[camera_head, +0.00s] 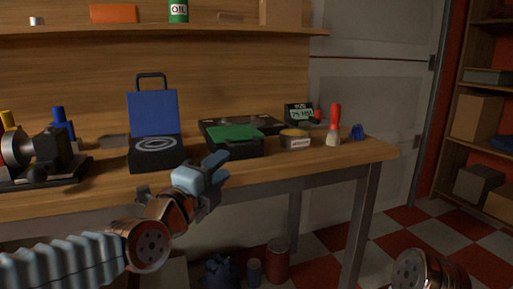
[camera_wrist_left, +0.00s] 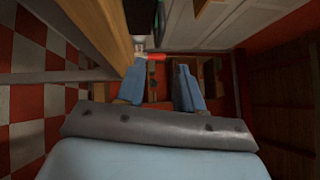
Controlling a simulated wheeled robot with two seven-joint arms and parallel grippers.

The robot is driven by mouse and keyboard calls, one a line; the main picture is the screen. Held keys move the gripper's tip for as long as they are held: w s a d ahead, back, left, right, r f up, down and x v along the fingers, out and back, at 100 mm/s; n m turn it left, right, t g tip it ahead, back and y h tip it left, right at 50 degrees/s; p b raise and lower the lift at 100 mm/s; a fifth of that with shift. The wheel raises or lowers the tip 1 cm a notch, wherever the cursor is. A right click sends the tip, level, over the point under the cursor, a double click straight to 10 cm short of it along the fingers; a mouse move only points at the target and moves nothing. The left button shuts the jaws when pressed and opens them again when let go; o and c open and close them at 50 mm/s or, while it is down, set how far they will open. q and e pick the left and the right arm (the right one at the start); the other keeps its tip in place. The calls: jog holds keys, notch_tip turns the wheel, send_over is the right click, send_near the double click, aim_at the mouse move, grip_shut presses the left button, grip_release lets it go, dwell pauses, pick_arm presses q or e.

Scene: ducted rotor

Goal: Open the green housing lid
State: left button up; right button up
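The green lid (camera_head: 235,132) lies flat, seemingly closed, on a dark housing (camera_head: 246,149) near the front of the workbench. My left gripper (camera_head: 217,169) is in front of the bench edge, below and a little left of the housing, apart from it. In the left wrist view its two blue fingers (camera_wrist_left: 158,90) stand apart with nothing between them. My right gripper is out of view; only part of my right arm shows at the lower right.
The workbench (camera_head: 335,158) holds an open blue case (camera_head: 153,113) left of the housing. To its right are a round tin (camera_head: 294,138), a red-handled brush (camera_head: 334,122) and a small display (camera_head: 299,112). A motor-like device (camera_head: 38,152) stands at the far left.

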aim_at(246, 145)
pick_arm(q)
jog(key=p+x, duration=0.1)
jog(key=x, duration=1.1)
jog(key=shift+w+d, duration=0.15)
jog(key=shift+w, duration=0.05)
jog(key=shift+c, duration=0.3)
grip_shut()
